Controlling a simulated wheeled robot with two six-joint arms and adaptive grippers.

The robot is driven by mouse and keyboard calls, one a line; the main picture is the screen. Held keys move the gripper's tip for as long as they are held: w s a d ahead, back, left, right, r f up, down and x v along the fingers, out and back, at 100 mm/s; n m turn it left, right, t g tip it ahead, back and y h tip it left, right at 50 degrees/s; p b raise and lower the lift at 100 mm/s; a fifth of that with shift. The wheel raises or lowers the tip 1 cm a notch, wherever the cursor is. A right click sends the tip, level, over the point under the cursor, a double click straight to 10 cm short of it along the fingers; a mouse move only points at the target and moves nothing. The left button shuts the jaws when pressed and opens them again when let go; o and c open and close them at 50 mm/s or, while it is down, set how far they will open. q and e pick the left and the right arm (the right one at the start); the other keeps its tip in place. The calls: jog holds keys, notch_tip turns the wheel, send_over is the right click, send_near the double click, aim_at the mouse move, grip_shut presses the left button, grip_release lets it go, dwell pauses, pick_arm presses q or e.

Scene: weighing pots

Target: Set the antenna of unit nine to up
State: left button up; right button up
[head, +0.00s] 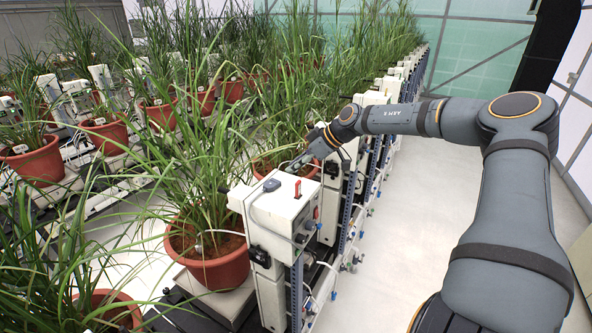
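A white unit box (283,212) stands nearest on the right of the aisle row, with a dark grey rounded piece (271,185) and a small upright red piece (297,188) on its top. I cannot read a number on it, and I cannot tell which part is an antenna. My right gripper (294,165) reaches in from the right, just above and behind this box, its fingers pointing left and down. It is too small to tell whether the fingers are open or shut. Nothing is clearly held. My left gripper is out of view.
A red-brown pot (207,262) with long grass stands left of the near box. Another pot (285,168) is behind it, close to my gripper. More white units (376,97) run back along the row.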

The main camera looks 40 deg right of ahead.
notch_tip(320, 180, up, 8)
jog(key=shift+r, duration=0.15)
dwell(0.5)
